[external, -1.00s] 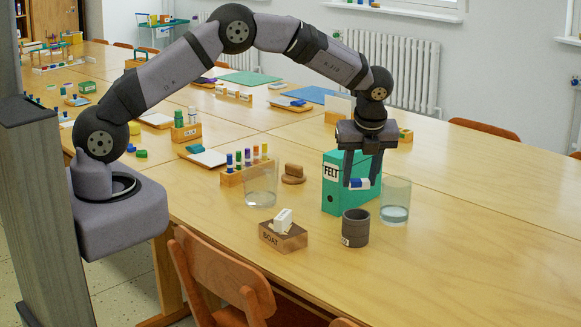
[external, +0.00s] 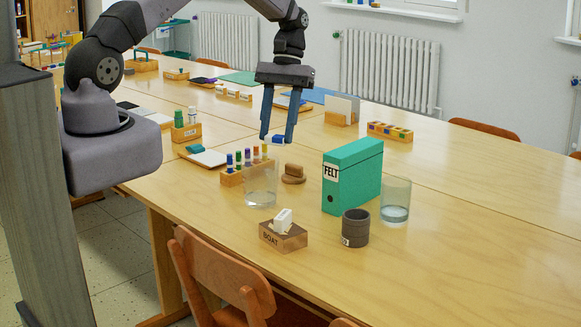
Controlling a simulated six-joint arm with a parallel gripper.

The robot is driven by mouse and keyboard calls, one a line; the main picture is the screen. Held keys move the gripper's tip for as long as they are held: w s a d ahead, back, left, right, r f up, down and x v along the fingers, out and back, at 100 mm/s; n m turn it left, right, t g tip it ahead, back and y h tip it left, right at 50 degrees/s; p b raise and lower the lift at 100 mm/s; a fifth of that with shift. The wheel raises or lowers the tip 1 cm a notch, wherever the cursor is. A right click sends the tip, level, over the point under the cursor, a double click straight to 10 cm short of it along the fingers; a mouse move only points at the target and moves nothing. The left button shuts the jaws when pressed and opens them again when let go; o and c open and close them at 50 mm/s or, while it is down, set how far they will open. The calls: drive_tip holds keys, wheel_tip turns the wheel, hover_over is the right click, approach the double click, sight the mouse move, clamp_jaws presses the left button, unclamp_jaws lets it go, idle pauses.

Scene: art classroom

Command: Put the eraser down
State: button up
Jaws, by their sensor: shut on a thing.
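The eraser (external: 279,139), blue with a white end, is between the fingertips of my gripper (external: 277,138). My gripper points down and is shut on it. In the picture, the eraser appears just above the rack of coloured markers and left of the green FELT box file. It looks held above the table; its exact height cannot be told. The fingers hide parts of its sides.
The marker rack (external: 232,177), a brown wooden piece (external: 293,174) and a glass (external: 261,187) are nearby. The FELT box file (external: 362,172), another glass (external: 396,200), a grey cup (external: 355,229) and the BOAT block (external: 283,238) stand right and in front. The table's right side is clear.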

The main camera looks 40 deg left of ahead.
drive_tip(key=w+a+f+n+t+y+b, duration=0.1)
drive_tip(key=w+a+f+n+t+b, duration=0.25)
drive_tip(key=w+n+b, duration=0.55)
drive_tip(key=w+a+f+n+t+b, duration=0.25)
drive_tip(key=w+f+n, duration=0.35)
drive_tip(key=n, duration=0.6)
drive_tip(key=w+a+f+n+t+y+b, duration=0.1)
drive_tip(key=w+a+f+n+t+b, duration=0.15)
drive_tip(key=w+n+b, duration=0.55)
drive_tip(key=shift+w+d+f+n+p, duration=0.15)
drive_tip(key=shift+f+n+p, duration=0.4)
drive_tip(key=shift+f, duration=1.15)
drive_tip(key=shift+w+d+f+n+p, duration=0.1)
drive_tip(key=shift+w+f+n+p, duration=0.35)
drive_tip(key=shift+f, duration=1.3)
drive_tip(key=shift+d+f+n+p, duration=0.1)
drive_tip(key=shift+f+n+p, duration=0.2)
drive_tip(key=shift+f+p, duration=0.95)
drive_tip(key=shift+f+b, duration=0.5)
drive_tip(key=shift+b, duration=0.05)
drive_tip(key=shift+f, duration=0.15)
drive_tip(key=o, duration=1.1)
drive_tip(key=shift+r, duration=0.25)
